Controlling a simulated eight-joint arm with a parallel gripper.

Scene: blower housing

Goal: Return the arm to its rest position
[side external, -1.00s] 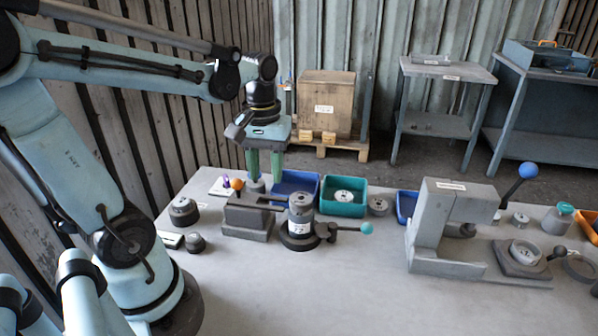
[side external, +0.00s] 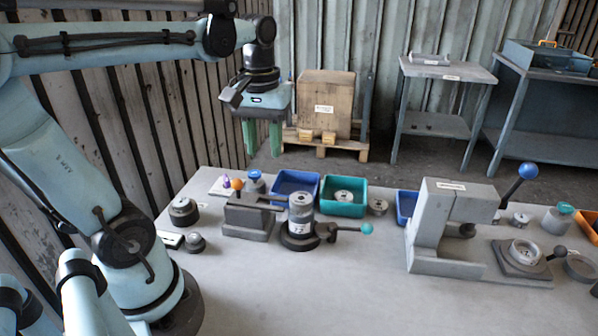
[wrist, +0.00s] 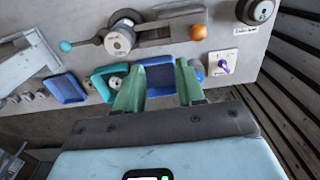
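My gripper (side external: 262,138) hangs in the air above the back left part of the table, fingers pointing down. Its green fingers also show in the wrist view (wrist: 160,90), spread apart with nothing between them. Below it on the table stands a blue-topped grey part (side external: 255,183), apart from the fingers. The empty blue bin (side external: 296,186) lies just to the right of that part.
The table (side external: 330,285) holds a teal bin (side external: 343,196), a clamp fixture with a grey cylinder (side external: 301,215), a grey block (side external: 249,222) and a press (side external: 445,225). A wooden crate (side external: 325,103) stands behind. The table's front middle is clear.

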